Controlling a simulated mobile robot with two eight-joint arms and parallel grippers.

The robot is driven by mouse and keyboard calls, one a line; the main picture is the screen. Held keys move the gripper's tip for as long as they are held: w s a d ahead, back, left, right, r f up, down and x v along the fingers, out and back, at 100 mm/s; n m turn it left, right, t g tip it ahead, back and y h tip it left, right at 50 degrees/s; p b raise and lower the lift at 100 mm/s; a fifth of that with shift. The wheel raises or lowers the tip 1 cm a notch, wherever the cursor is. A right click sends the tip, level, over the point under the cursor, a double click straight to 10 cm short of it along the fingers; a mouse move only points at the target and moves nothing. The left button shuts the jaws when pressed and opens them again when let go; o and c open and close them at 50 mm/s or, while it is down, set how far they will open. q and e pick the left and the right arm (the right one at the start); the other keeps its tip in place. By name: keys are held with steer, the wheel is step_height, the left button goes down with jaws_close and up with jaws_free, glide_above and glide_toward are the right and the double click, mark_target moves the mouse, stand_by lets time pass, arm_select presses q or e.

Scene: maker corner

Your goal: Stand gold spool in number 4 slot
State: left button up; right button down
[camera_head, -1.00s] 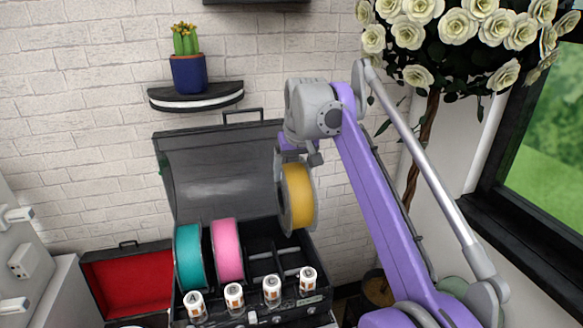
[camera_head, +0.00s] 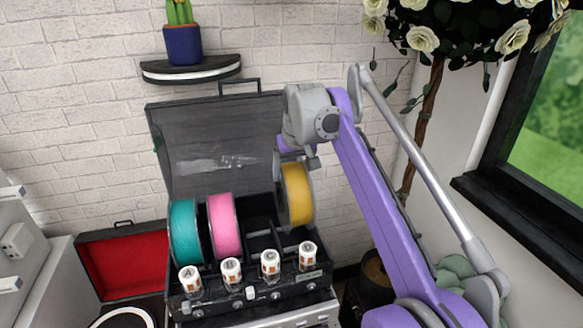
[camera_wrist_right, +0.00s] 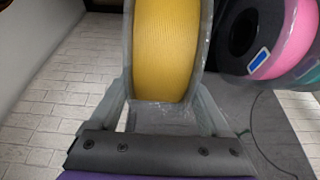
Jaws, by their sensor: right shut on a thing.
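The gold spool (camera_head: 299,194) is upright in my right gripper (camera_head: 291,162), over the right end of the open black case (camera_head: 266,216). In the right wrist view, the gold spool (camera_wrist_right: 167,50) sits between the grey fingers. The teal spool (camera_head: 185,233) and pink spool (camera_head: 223,225) stand side by side in the case's left slots. Empty slots show to their right. The rightmost slot is partly hidden behind the gold spool, and I cannot tell if the spool touches it. No slot number is readable. My left gripper is out of view.
Several small labelled jars (camera_head: 270,262) line the case's front edge. The raised lid (camera_head: 215,150) stands behind the slots. A red-lined box (camera_head: 125,265) is at left, a shelf (camera_head: 190,70) with a potted cactus (camera_head: 183,42) above, and a flowering tree at right.

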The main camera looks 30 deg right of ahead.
mark_target(296, 172)
steer(key=shift+f+b, duration=0.95)
steer(key=shift+f, duration=1.35)
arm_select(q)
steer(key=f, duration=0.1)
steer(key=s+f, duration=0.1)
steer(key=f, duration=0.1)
arm_select(e)
steer(key=shift+f, duration=0.5)
jaws_free()
steer(key=shift+r, duration=0.1)
steer(key=p+v, duration=0.1)
steer(key=v, duration=0.9)
steer(key=shift+s+a+r, duration=0.1)
steer(key=shift+s+r, duration=0.15)
steer(key=shift+r, duration=0.05)
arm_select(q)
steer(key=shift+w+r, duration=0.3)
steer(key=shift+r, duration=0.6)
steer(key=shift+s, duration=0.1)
arm_select(e)
steer(key=shift+f, duration=0.1)
